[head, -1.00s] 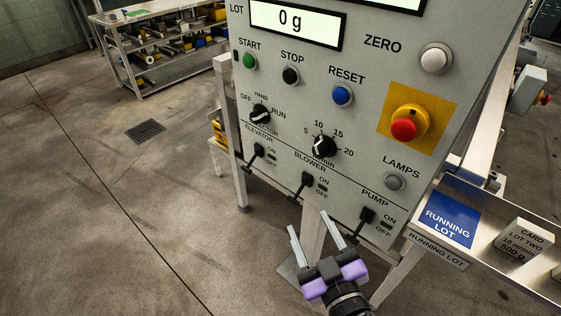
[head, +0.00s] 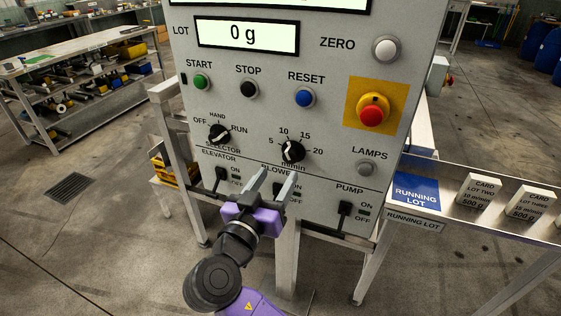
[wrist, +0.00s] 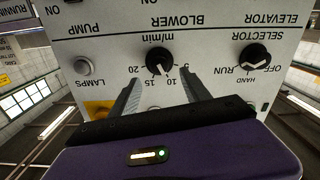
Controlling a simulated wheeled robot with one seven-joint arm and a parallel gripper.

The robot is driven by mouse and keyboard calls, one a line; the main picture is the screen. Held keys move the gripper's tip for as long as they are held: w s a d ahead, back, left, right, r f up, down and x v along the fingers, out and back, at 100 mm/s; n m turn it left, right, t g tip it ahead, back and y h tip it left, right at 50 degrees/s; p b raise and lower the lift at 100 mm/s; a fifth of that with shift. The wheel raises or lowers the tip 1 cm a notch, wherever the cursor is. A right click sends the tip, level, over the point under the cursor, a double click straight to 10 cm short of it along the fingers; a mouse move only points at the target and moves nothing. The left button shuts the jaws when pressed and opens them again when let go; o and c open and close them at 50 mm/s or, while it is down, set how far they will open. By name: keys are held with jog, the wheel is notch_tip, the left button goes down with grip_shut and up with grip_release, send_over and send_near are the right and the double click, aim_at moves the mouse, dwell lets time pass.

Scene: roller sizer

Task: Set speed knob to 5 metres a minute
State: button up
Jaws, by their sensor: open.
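The speed knob (head: 292,151) is a black dial with a white mark on the grey panel, with 5, 10, 15 and 20 around it and m/min below. In the wrist view the knob (wrist: 159,61) appears upside down, and its white mark seems to point near 10. My gripper (head: 275,176) is open and empty, in front of the panel and just below the knob in the head view. In the wrist view its two fingers reach toward the panel, one on each side of the knob in the picture, with no contact visible.
The selector knob (head: 219,134) is left of the speed knob. Elevator switch (head: 221,178) and pump switch (head: 345,210) sit below; my gripper partly hides the blower switch. The red stop button (head: 372,110) is at right. Cards stand on the side shelf (head: 432,215).

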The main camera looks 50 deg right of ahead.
aim_at(288, 158)
jog(key=p+x, duration=0.1)
jog(key=x, duration=0.6)
jog(key=shift+c, duration=0.2)
grip_shut()
jog(key=shift+n, duration=0.4)
jog(key=n+p, duration=0.2)
jog(key=n, duration=0.2)
jog(key=shift+n, duration=0.3)
jog(key=shift+a+f+n+p, duration=0.1)
jog(key=shift+n+p, duration=1.2)
jog(key=shift+n, duration=0.9)
